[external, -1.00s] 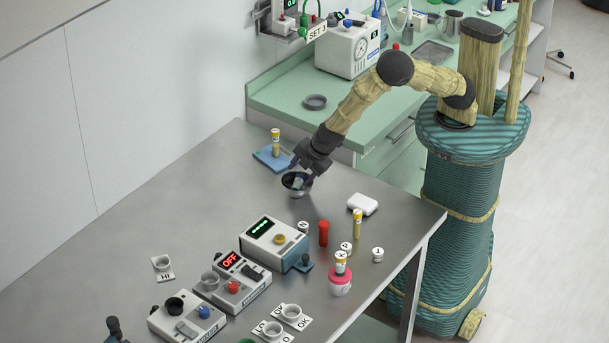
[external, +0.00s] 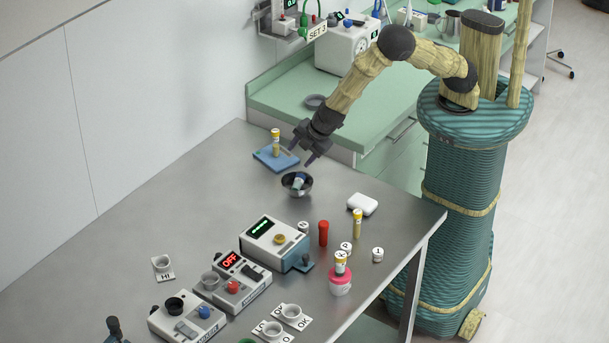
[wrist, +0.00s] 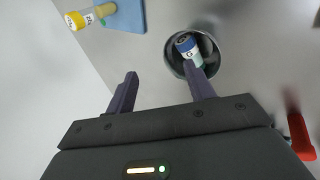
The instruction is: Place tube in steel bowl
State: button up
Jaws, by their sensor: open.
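The steel bowl (external: 297,188) stands on the metal table below my gripper. A tube with a blue cap and a white label lies inside the bowl; this tube (wrist: 189,50) shows more clearly in the wrist view, leaning in the bowl (wrist: 174,62). My gripper (external: 302,158) is open and empty, just above and behind the bowl. In the wrist view its two fingers (wrist: 164,86) are spread apart, and the right fingertip overlaps the bowl's near edge in the picture.
A yellow-capped tube (external: 276,142) stands on a blue pad (external: 270,160) left of the bowl.

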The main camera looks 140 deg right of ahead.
dwell(0.5)
jog(key=a+r+m+t+y, duration=0.1)
jog(key=a+r+y, duration=0.1)
jog(key=a+r, duration=0.5)
jog(key=a+r+t+y, duration=0.1)
jog(key=a+r, duration=0.2)
jog(key=a, duration=0.8)
jog(key=s+a+r+y, duration=0.1)
jog(key=s+a+r, duration=0.2)
jog(key=a, duration=0.4)
jog(key=s+a+r+y, duration=0.1)
jog(key=s+a+r, duration=0.3)
jog(key=a, duration=0.3)
jog(key=shift+s+a+n+y, duration=0.15)
jog(key=shift+s+n+y, duration=0.25)
jog(key=shift+s, duration=0.45)
